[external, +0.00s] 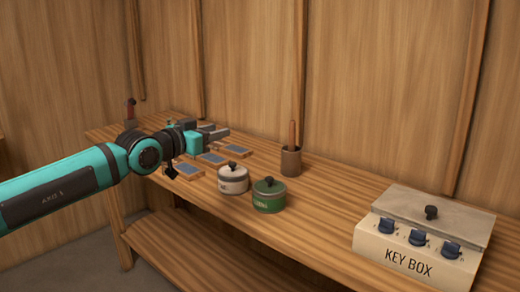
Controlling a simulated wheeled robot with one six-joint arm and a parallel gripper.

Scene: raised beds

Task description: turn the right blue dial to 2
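The key box (400,262) is a cream box with a sloped front lettered "KEY BOX", at the right end of the bench. The numbers around the dials are too small to read, so I cannot tell the right dial's setting. My gripper (222,132) is at the far left part of the bench, well away from the box. Its fingers are small and seen from the side; I cannot tell whether they are apart.
A grey lid with a black knob (431,212) tops the box. A white jar (233,180), a green jar (268,197) and a brown cup (291,162) holding a stick stand mid-bench. Several blue-topped blocks (212,158) lie near my gripper. Bare bench (320,215) lies before the box.

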